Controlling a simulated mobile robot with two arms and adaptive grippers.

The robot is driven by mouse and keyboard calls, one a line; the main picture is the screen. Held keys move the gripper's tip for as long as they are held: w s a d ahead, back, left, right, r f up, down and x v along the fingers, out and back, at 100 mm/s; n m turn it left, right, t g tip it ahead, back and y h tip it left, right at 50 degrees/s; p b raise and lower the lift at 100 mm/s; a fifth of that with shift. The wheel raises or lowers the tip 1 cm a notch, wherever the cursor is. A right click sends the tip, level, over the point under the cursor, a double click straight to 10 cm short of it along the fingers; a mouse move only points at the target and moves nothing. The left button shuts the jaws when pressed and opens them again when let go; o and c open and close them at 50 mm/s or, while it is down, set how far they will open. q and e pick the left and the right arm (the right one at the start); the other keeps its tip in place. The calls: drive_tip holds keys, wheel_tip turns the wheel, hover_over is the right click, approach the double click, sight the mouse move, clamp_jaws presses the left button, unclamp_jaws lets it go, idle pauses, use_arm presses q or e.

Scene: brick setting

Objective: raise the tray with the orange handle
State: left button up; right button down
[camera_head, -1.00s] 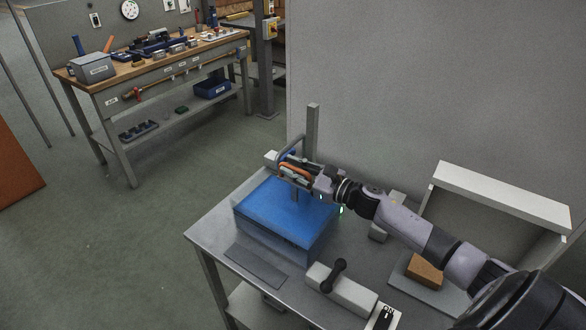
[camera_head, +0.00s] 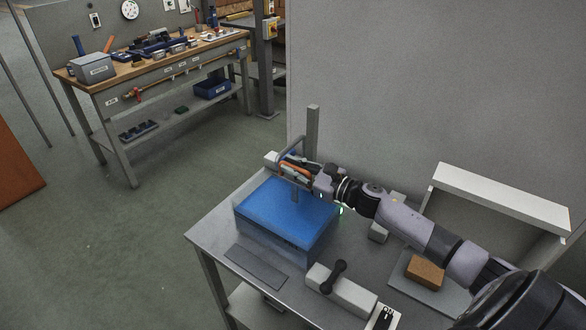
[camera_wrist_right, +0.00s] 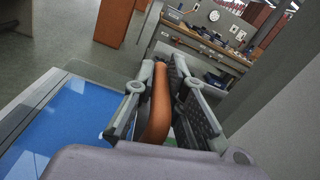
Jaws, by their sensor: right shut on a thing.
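The orange handle (camera_head: 293,169) is at the back of a blue-topped box-like thing (camera_head: 280,208) on the grey table. My right gripper (camera_head: 296,173) is shut on the orange handle. In the right wrist view the handle (camera_wrist_right: 157,110) stands between the two fingers (camera_wrist_right: 165,85), and the blue surface (camera_wrist_right: 62,125) lies to the left. I cannot tell how the handle joins the blue part or whether the blue part is clear of what is under it. My left gripper is not in view.
A grey post (camera_head: 313,130) stands close behind the gripper. On the table (camera_head: 212,238) are a dark flat plate (camera_head: 257,267), a light block with a black lever (camera_head: 340,290) and a brown block (camera_head: 425,272). A grey wall (camera_head: 400,90) is behind. A workbench (camera_head: 150,75) stands far left.

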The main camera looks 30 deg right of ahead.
wheel_tip(320, 180, up, 11)
drive_tip(key=p, duration=0.3)
drive_tip(key=shift+d+p, duration=0.15)
drive_tip(key=shift+p, duration=0.25)
drive_tip(key=shift+w, duration=0.1)
drive_tip(key=c, duration=1.8)
unclamp_jaws()
drive_tip(key=shift+o, duration=1)
drive_tip(key=shift+f, duration=0.1)
drive_tip(key=shift+f, duration=0.1)
